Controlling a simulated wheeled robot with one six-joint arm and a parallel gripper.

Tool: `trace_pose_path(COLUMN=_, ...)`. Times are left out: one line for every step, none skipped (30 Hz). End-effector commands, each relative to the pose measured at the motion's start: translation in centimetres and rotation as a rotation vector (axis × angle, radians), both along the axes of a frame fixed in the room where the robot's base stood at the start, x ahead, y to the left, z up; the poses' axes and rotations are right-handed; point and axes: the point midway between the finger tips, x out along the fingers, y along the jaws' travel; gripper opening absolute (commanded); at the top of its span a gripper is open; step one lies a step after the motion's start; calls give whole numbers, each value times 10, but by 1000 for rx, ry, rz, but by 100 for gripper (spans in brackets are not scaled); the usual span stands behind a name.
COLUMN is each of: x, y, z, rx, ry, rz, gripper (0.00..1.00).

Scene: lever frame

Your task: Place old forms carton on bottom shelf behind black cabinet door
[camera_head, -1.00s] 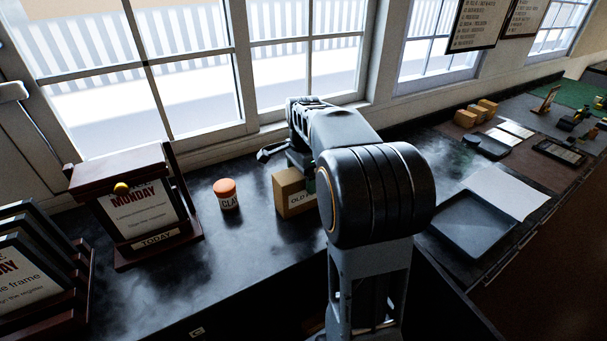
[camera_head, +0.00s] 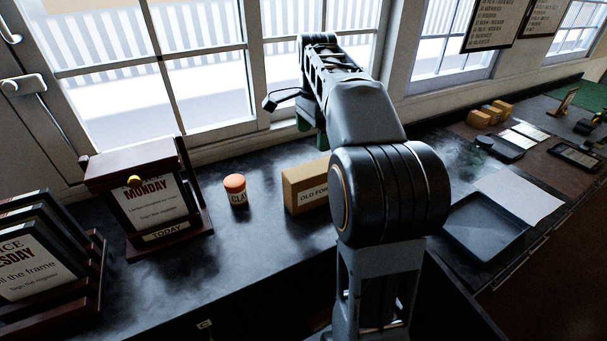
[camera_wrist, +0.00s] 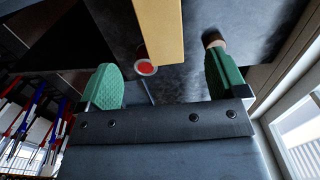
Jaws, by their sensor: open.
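The old forms carton (camera_head: 306,188) is a tan box with a white label reading "OLD FOR…". It stands on the dark countertop (camera_head: 265,255), its right end hidden by my arm. In the wrist view a tan strip (camera_wrist: 160,30), apparently the carton, shows beyond the fingers at the top. My gripper (camera_head: 312,130) is above and behind the carton, near the window, apart from it. Its green fingers are spread and empty in the wrist view (camera_wrist: 165,82). I cannot make out the black cabinet door or bottom shelf; the area below the counter is dark.
An orange-lidded clay jar (camera_head: 236,191) stands left of the carton, near a wooden "MONDAY" frame (camera_head: 150,200). More frames (camera_head: 40,260) stand at far left. A black tray (camera_head: 485,228) lies to the right. Windows line the back.

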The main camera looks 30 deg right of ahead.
Motion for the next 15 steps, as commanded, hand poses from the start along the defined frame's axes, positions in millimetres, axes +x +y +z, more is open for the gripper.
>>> trace_pose_path(x=-2, y=3, z=1, rx=-2, ry=-5, rz=19, gripper=91)
trace_pose_path(x=-4, y=6, z=1, rx=-4, ry=-11, rz=43, gripper=91)
trace_pose_path(x=-8, y=12, z=0, rx=-8, ry=-22, rz=88, gripper=91)
trace_pose_path(x=-12, y=17, z=-2, rx=-12, ry=-32, rz=135, gripper=91)
trace_pose_path(x=-16, y=24, z=-4, rx=-19, ry=-47, rz=192, gripper=91)
trace_pose_path(x=-24, y=34, z=-8, rx=-29, ry=-67, rz=281, gripper=91)
trace_pose_path(x=-31, y=43, z=-12, rx=-39, ry=-85, rz=357, gripper=91)
trace_pose_path(x=-38, y=51, z=-16, rx=-50, ry=-104, rz=437, gripper=91)
trace_pose_path(x=-49, y=62, z=-23, rx=-69, ry=-130, rz=546, gripper=91)
trace_pose_path(x=-57, y=71, z=-29, rx=-82, ry=-147, rz=629, gripper=91)
trace_pose_path(x=-65, y=78, z=-35, rx=-98, ry=-166, rz=709, gripper=91)
trace_pose_path(x=-75, y=87, z=-44, rx=-119, ry=-188, rz=814, gripper=91)
trace_pose_path(x=-83, y=93, z=-51, rx=-135, ry=-204, rz=890, gripper=91)
trace_pose_path(x=-91, y=99, z=-58, rx=-152, ry=-219, rz=963, gripper=91)
trace_pose_path(x=-101, y=106, z=-68, rx=-175, ry=-238, rz=1056, gripper=91)
